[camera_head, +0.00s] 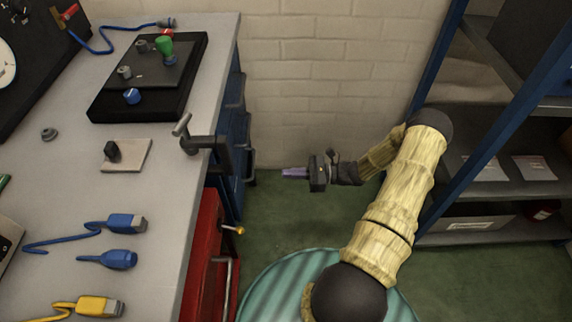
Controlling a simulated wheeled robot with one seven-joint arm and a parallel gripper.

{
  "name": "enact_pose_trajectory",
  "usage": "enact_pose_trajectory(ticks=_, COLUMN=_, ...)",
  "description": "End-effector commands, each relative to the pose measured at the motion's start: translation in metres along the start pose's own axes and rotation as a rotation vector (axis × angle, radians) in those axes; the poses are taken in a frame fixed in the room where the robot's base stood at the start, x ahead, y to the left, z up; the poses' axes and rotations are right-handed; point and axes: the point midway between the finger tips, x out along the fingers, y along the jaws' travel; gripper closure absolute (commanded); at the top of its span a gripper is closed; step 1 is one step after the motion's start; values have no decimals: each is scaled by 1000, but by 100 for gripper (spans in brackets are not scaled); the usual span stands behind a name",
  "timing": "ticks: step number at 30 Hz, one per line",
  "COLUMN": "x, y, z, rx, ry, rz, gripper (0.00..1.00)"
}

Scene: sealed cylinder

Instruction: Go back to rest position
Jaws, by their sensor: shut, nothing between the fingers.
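My gripper (295,173) is at the end of my beige-sleeved arm, in the open gap between the workbench and the shelf. It points left toward the bench and hangs over the green floor in front of the brick wall. Its purple-tinted fingers are together, with nothing held between them. It touches nothing.
The grey workbench (70,185) at left carries a black panel (100,108) with knobs, blue connectors (127,222) and a yellow connector (100,307). A metal handle (195,142) juts from its edge above red drawers (200,265). A blue-framed shelf (440,75) stands right.

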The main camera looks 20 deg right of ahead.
Motion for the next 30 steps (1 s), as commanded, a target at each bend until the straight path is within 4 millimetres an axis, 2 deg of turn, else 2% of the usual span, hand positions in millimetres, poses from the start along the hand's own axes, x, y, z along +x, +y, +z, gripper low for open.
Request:
enact_pose_trajectory(ticks=11, x=6, y=6, z=5, rx=-24, ry=46, rz=50, gripper=100)
enact_pose_trajectory(ticks=19, x=29, y=46, z=24, rx=-180, ry=304, rz=335, gripper=100)
enact_pose_trajectory(ticks=30, x=31, y=94, z=60, rx=-513, ry=663, rz=733, gripper=100)
